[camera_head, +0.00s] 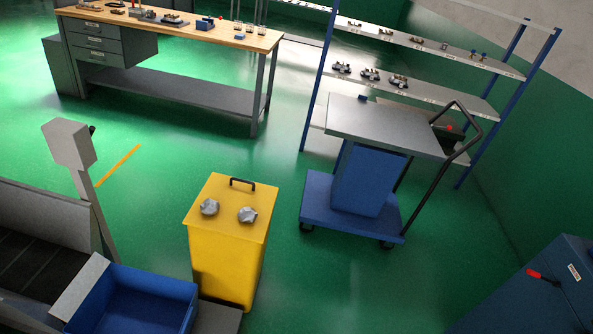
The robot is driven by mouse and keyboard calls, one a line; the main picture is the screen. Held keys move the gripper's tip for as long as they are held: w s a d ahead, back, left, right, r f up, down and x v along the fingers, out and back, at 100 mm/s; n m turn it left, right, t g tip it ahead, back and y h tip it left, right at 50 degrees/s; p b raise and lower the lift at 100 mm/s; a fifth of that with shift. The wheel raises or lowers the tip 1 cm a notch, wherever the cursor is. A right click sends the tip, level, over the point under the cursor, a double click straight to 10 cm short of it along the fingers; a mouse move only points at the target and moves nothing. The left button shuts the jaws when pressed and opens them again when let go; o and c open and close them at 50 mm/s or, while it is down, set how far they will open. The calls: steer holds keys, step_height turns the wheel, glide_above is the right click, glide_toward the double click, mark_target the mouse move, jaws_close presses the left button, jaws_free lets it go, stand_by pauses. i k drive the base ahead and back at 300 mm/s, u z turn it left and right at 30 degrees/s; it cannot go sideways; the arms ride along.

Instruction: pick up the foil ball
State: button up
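Two crumpled silver-grey lumps that look like foil balls lie on the flat top of a yellow bin (228,254). One foil ball (209,207) is on the left of the lid. The other foil ball (247,215) is to its right, a short gap away. A black handle (242,183) stands on the lid behind them. I see no foil tray that I can make out. My gripper is not in view, so its position relative to the foil balls does not show.
A blue cart (352,216) with a grey top stands right of the bin. A blue crate (134,301) and conveyor (40,262) are at lower left. A workbench (180,33) and shelf rack (420,90) stand behind. Green floor is open at lower centre.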

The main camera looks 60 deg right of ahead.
mark_target(248, 214)
steer(key=z, duration=1)
steer(key=i, duration=1)
steer(key=u, duration=0.05)
